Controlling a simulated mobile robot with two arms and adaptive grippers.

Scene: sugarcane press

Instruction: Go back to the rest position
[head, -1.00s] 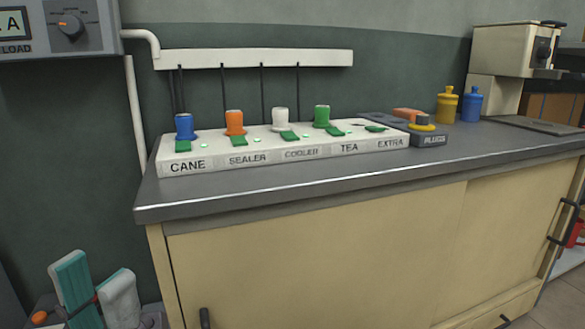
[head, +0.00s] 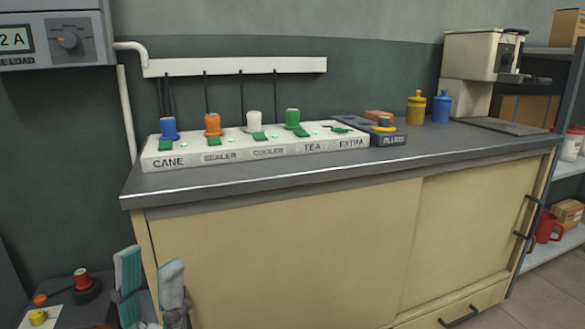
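My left gripper (head: 150,260) is at the lower left of the head view, pointing up, in front of the cabinet's left end and below the counter edge. Its two teal-and-grey fingers are apart, with nothing seen between them. My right gripper is not in view. The white power strip (head: 258,153) lies on the counter. A blue plug (head: 169,128) stands at CANE, an orange plug (head: 213,125) at SEALER, a white plug (head: 254,121) at COOLER and a green plug (head: 292,118) at TEA. No plug stands at EXTRA.
A dark plugs tray (head: 389,139) sits right of the strip. Yellow (head: 416,108) and blue (head: 442,108) bottles and a beige machine (head: 482,57) stand farther right. A load meter (head: 55,38) hangs at upper left. A red button-like part (head: 82,279) is at lower left.

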